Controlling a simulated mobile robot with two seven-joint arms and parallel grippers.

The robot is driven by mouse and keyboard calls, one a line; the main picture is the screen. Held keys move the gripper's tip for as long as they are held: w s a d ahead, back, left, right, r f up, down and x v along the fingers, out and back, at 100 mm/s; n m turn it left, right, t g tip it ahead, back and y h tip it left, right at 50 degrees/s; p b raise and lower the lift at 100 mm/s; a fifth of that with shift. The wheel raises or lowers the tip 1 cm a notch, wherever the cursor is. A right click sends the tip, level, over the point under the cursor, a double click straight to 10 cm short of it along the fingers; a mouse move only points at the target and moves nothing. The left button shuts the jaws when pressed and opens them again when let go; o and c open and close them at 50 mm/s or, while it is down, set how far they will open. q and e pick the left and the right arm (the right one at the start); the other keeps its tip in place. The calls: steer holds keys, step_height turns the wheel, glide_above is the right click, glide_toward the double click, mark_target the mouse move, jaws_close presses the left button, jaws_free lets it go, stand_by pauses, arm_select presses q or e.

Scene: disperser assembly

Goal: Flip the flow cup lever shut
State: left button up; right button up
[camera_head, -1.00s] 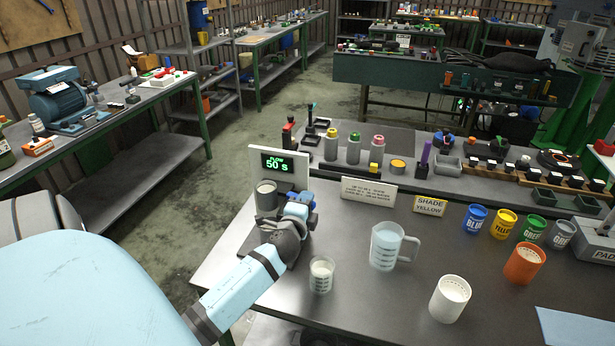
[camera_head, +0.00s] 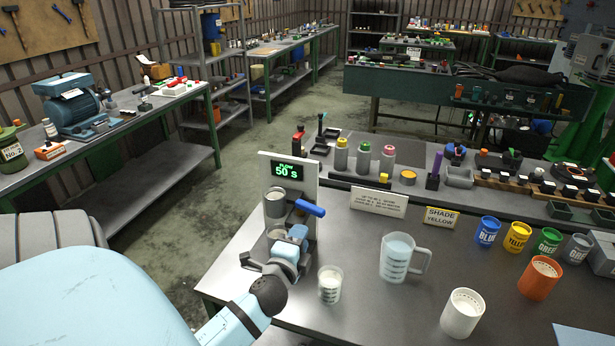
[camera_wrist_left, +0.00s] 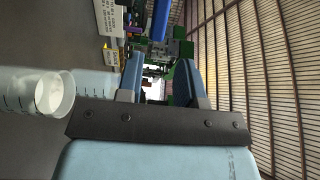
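The flow cup (camera_head: 275,204) is a grey metal cup held on a stand in front of a display panel (camera_head: 287,174) reading "FLOW 50 S". Its blue lever (camera_head: 310,207) sticks out to the right, just below the cup, sloping slightly down. My left gripper (camera_head: 291,240) is below and in front of the lever, apart from it. In the left wrist view, the two fingers (camera_wrist_left: 160,60) are spread with a gap between them, and the blue lever (camera_wrist_left: 160,18) shows beyond the tips. My right gripper is not in view.
A small beaker (camera_head: 330,285) with pale liquid stands just right of my left gripper. A measuring jug (camera_head: 398,257), a white cup (camera_head: 462,312) and an orange cup (camera_head: 539,278) stand further right. A sign (camera_head: 379,200) stands behind the jug.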

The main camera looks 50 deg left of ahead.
arm_select(q)
steer(key=shift+v, duration=1.2)
steer(key=s+d+f+n+g+h+p, duration=0.1)
steer(key=s+d+f+n+h, duration=0.2)
steer(key=d, duration=0.5)
steer(key=s+d+f+n+g+h+p, duration=0.2)
steer(key=s+d+f+n+h, duration=0.1)
steer(key=d+f, duration=0.5)
steer(key=s+d+f+n+g+h+p, duration=0.1)
steer(key=s+d+f+n+h+p, duration=0.1)
steer(key=d, duration=0.7)
step_height(320, 180, down, 4)
steer(key=s+n+h, duration=0.1)
steer(key=s+h, duration=0.1)
steer(key=h, duration=0.1)
steer(key=shift+g+h, duration=0.3)
steer(key=shift+g, duration=0.1)
steer(key=shift+w+r, duration=0.1)
steer(key=shift+r, duration=0.05)
